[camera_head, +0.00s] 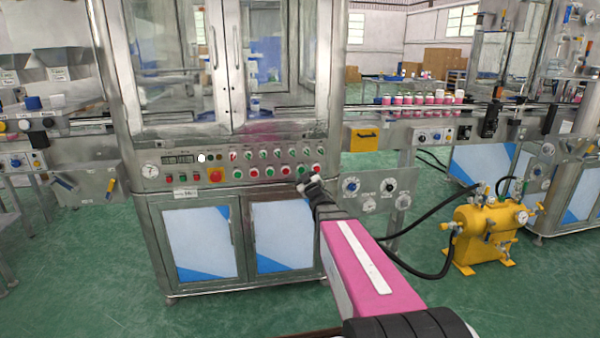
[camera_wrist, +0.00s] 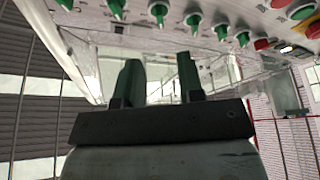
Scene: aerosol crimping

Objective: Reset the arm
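My arm (camera_head: 368,265), pink with a white stripe, reaches forward from the bottom of the head view. My gripper (camera_head: 304,187) is close to the front of the steel crimping machine (camera_head: 237,185), just under the right end of its control panel. Whether it touches the machine cannot be told. In the wrist view my gripper (camera_wrist: 158,78) has two dark green fingers standing apart with nothing between them. Several green knobs (camera_wrist: 192,18) and a red button (camera_wrist: 280,3) of the panel show above the fingers.
A yellow tank (camera_head: 480,228) with a gauge and black hoses stands on the floor to the right. A conveyor (camera_head: 425,107) carries several pink-and-white cans (camera_head: 430,98). A steel side unit (camera_head: 60,155) stands at the left. The green floor (camera_head: 110,280) in front is clear.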

